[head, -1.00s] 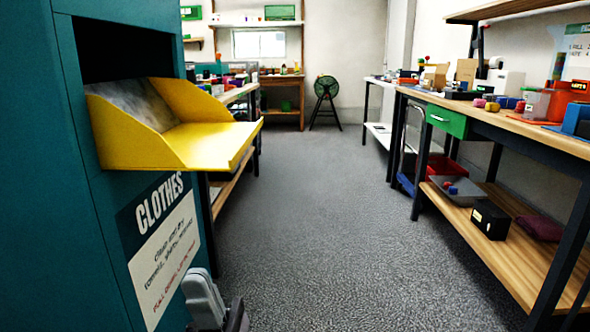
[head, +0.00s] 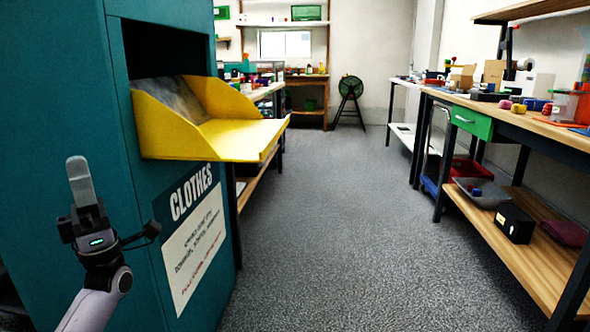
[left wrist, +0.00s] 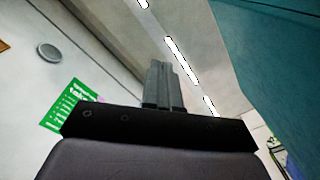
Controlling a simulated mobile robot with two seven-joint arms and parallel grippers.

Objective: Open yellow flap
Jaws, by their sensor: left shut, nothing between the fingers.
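The yellow flap (head: 235,140) sticks out from the opening of the teal clothes bin (head: 70,85) in the head view. It is folded down, with its tray part reaching out to the right and yellow side walls standing on it. The dark opening (head: 165,52) shows above and behind it. My left gripper (head: 79,180) is at the lower left, in front of the bin, apart from the flap and lower than its tray. Its fingers point up and are shut and empty; they also show in the left wrist view (left wrist: 160,85). My right gripper is not in view.
A workbench (head: 545,125) with several items runs along the right. Another bench (head: 262,92) stands behind the bin. A fan (head: 350,88) stands by the back wall. The grey floor (head: 335,200) between the benches is clear.

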